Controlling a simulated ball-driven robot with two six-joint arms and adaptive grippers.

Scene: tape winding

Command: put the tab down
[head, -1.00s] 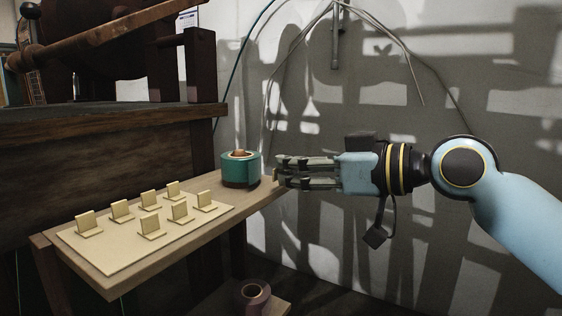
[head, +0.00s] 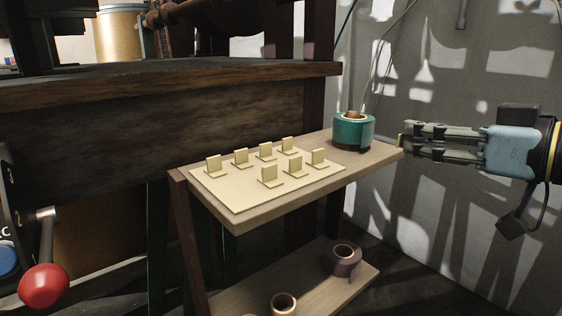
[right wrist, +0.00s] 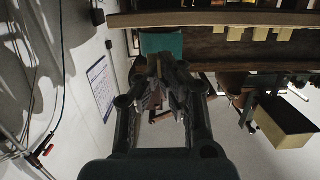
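My right gripper (head: 406,140) is level, with its fingertips at the right end of the wooden shelf, right of the teal tape roll (head: 353,131). A small tan sliver shows at its fingertips and looks like a tab (head: 401,139); the fingers seem shut on it, mostly hiding it. In the right wrist view the fingers (right wrist: 165,80) are close together in front of the teal roll (right wrist: 162,43). Several pale upright tabs (head: 269,174) stand in two rows on a cream board (head: 241,203); the front row has a bare spot at its left. My left gripper is out of view.
The board and teal roll rest on the wooden shelf (head: 377,162). A purple roll (head: 342,260) and a tan roll (head: 284,304) lie on the lower shelf. A dark wooden bench (head: 150,130) stands behind, and a red-knobbed lever (head: 44,286) at lower left.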

